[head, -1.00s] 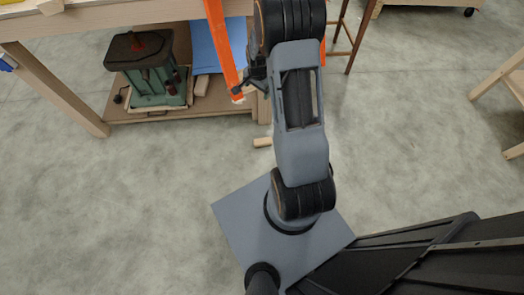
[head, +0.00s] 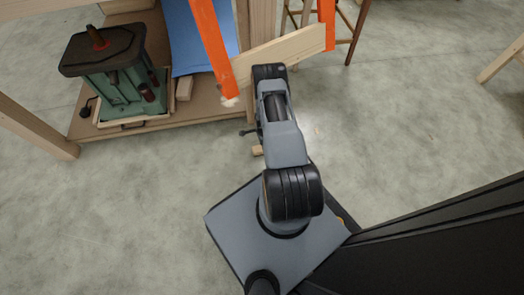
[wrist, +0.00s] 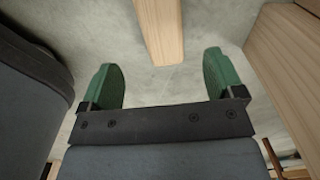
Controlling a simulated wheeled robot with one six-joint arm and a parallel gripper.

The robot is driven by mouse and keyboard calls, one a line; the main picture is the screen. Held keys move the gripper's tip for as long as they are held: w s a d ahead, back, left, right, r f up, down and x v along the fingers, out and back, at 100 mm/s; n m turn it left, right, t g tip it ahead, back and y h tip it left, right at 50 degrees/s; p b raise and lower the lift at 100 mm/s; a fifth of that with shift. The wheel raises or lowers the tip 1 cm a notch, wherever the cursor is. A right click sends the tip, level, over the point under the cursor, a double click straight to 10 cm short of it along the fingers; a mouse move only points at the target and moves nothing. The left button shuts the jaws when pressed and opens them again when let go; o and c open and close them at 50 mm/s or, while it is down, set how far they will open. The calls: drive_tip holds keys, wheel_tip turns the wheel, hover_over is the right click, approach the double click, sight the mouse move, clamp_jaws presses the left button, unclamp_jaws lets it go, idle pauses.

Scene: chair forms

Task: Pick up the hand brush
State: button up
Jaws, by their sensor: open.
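In the wrist view my gripper (wrist: 161,78) has its two green fingers wide apart, with nothing between the pads. A pale wooden piece (wrist: 158,28) reaches down from the top edge, its end lying ahead of the gap between the fingertips. It could be the hand brush's handle, but no bristles show and I cannot tell. In the head view a small wooden end (head: 257,150) shows low beside my arm, over the floor. The rest of it is hidden by my arm, and so are my gripper's fingers.
A workbench's lower shelf (head: 180,133) holds a green machine (head: 118,75) and a blue sheet (head: 200,38). Orange strips (head: 213,50) hang by a pale plank (head: 285,52) near my arm. A stool (head: 350,28) stands behind. Floor at right (head: 400,110) is clear.

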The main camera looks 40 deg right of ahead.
wheel_tip(320, 180, down, 3)
drive_tip(key=shift+d+f+b, duration=0.1)
drive_tip(key=shift+d+b, duration=0.05)
drive_tip(key=shift+b, duration=0.35)
drive_tip(key=shift+w+f+b, duration=0.1)
drive_tip(key=shift+f+b, duration=1.7)
drive_tip(key=shift+f, duration=0.95)
drive_tip(key=shift+r, duration=0.1)
drive_tip(key=shift+c, duration=0.5)
drive_tip(key=c, duration=1)
drive_tip(key=shift+r, duration=0.15)
